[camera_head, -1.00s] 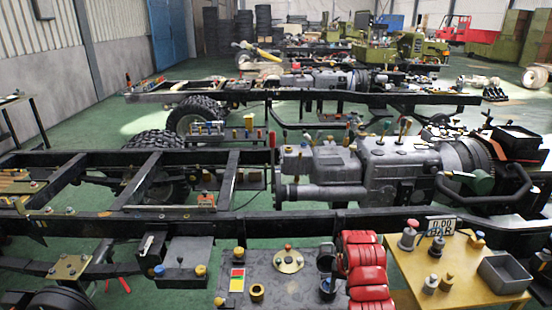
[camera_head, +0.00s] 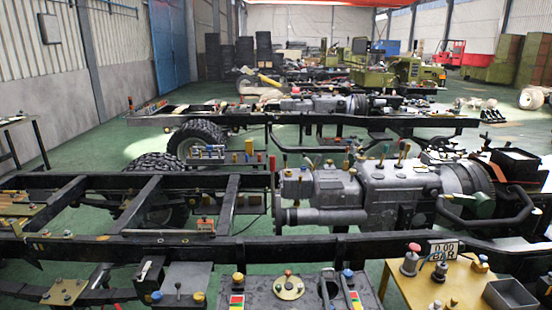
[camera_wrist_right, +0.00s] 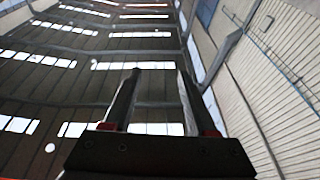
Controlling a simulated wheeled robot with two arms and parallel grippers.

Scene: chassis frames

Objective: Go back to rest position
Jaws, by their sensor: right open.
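My right gripper (camera_wrist_right: 157,76) shows in the right wrist view. Its two dark fingers stand apart with nothing between them, so it is open and empty. Behind the fingers are the roof and a ribbed wall, so it points upward. I cannot make out either gripper in the head view. My left gripper is not in view.
A dark chassis frame (camera_head: 75,246) with a grey engine and gearbox (camera_head: 335,188) spans the view in front. A grey panel (camera_head: 262,290) and a yellow table (camera_head: 402,285) with a grey bin (camera_head: 510,295) stand near. Green floor (camera_head: 110,140) is clear at the left.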

